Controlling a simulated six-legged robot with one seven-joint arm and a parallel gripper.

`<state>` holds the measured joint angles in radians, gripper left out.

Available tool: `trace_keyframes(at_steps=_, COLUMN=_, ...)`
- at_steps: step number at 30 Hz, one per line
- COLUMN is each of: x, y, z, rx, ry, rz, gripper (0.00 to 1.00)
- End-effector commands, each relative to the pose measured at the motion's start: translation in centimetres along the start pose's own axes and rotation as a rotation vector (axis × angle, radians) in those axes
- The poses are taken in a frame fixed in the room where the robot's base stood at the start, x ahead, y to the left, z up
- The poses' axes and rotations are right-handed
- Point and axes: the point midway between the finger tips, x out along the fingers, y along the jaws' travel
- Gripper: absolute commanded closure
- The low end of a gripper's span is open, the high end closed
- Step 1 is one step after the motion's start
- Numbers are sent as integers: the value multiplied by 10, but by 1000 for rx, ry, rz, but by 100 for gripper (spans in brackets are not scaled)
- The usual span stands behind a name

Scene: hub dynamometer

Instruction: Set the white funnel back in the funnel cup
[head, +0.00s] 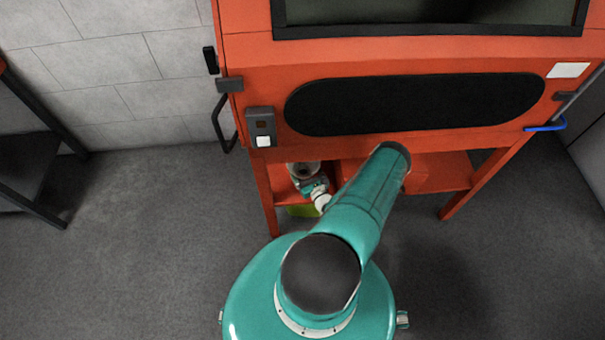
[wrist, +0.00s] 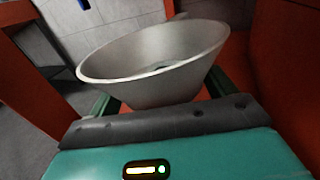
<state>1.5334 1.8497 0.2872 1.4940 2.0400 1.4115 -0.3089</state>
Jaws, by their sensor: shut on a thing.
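The white funnel (wrist: 150,88) fills the middle of the wrist view, its wide mouth facing up and a little tilted in the picture. My gripper (wrist: 158,98) is shut on it, with a finger at each side of its cone. In the head view the funnel (head: 304,168) is a small pale ring at the left end of the orange shelf, under the machine's front. Its lower end is hidden by my gripper. I cannot make out the funnel cup in either view.
The orange machine (head: 240,90) overhangs the shelf (head: 440,170), and its legs bound the space. A yellow-green thing (head: 301,210) shows low beneath my wrist. A dark table frame (head: 50,140) stands at the left. Floor (head: 150,230) between them is clear.

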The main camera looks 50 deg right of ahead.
Motion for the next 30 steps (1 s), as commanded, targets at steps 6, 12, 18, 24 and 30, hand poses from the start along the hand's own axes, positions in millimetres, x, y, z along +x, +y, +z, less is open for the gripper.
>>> trace_keyframes(at_steps=6, x=16, y=0, z=-17, rx=0, ry=-1, rz=1, gripper=40)
trace_keyframes(at_steps=12, x=19, y=-1, z=-42, rx=1, ry=1, rz=0, gripper=40)
trace_keyframes(at_steps=18, x=20, y=-2, z=-51, rx=0, ry=-1, rz=0, gripper=40)
trace_keyframes(at_steps=24, x=19, y=-2, z=-51, rx=0, ry=0, rz=0, gripper=40)
trace_keyframes(at_steps=30, x=19, y=-1, z=-57, rx=0, ry=0, rz=0, gripper=40)
